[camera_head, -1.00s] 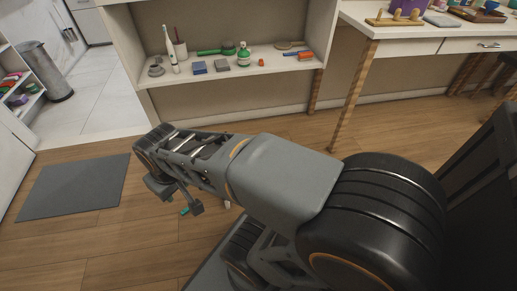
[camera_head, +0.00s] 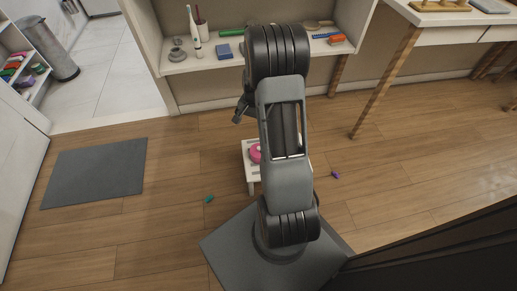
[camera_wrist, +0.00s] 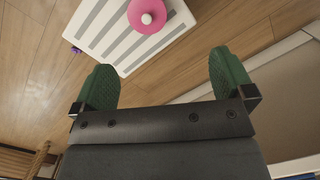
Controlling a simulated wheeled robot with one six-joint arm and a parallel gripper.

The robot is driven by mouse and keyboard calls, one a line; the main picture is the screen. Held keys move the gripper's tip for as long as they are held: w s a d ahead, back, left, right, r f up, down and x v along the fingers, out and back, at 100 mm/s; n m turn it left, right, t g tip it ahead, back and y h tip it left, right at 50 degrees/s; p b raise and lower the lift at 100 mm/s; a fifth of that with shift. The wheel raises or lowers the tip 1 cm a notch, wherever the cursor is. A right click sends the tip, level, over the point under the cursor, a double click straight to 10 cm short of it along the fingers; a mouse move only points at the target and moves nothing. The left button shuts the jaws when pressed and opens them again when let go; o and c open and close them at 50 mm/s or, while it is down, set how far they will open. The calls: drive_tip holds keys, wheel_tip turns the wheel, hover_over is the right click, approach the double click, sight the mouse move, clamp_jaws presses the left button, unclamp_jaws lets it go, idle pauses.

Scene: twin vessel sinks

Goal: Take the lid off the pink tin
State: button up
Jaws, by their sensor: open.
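The pink tin (camera_wrist: 149,14) shows in the wrist view at the top edge, seen from above, with a round pink lid and a pale knob in its middle. It stands on a small white slatted stool (camera_wrist: 98,28). In the head view the tin (camera_head: 255,153) is partly hidden behind my arm, on the stool (camera_head: 249,173). My gripper (camera_wrist: 163,80) has its two green fingers spread wide, with nothing but floor seen between them. It is apart from the tin. In the head view the gripper is mostly hidden behind my arm, with one part showing at its left.
A low shelf (camera_head: 178,68) with several small items stands behind my arm. A table (camera_head: 440,22) is at the right. A teal object (camera_head: 209,199) and a purple object (camera_head: 336,175) lie on the floor. A grey mat (camera_head: 95,172) lies at the left; floor around it is clear.

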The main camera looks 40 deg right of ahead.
drive_tip(key=d+f+m, duration=0.1)
drive_tip(key=f, duration=0.3)
drive_tip(key=d+f+b, duration=0.1)
drive_tip(key=f, duration=0.4)
drive_tip(key=s+d+f+m+b, duration=0.1)
drive_tip(key=f, duration=0.4)
drive_tip(key=shift+d+m+y, duration=0.2)
drive_tip(key=shift+m+y, duration=0.1)
drive_tip(key=shift+s+a+f+b, duration=0.15)
drive_tip(key=shift+f+b, duration=0.5)
drive_tip(key=shift+f, duration=0.4)
drive_tip(key=shift+a+f+b, duration=0.2)
drive_tip(key=shift+f+b, duration=0.45)
drive_tip(key=shift+f, duration=0.35)
drive_tip(key=shift+s+a+f+b, duration=0.15)
drive_tip(key=shift+f+b, duration=0.5)
drive_tip(key=shift+f, duration=0.4)
drive_tip(key=shift+w, duration=0.1)
drive_tip(key=shift+r, duration=0.1)
drive_tip(key=shift+c, duration=0.2)
drive_tip(key=c, duration=0.6)
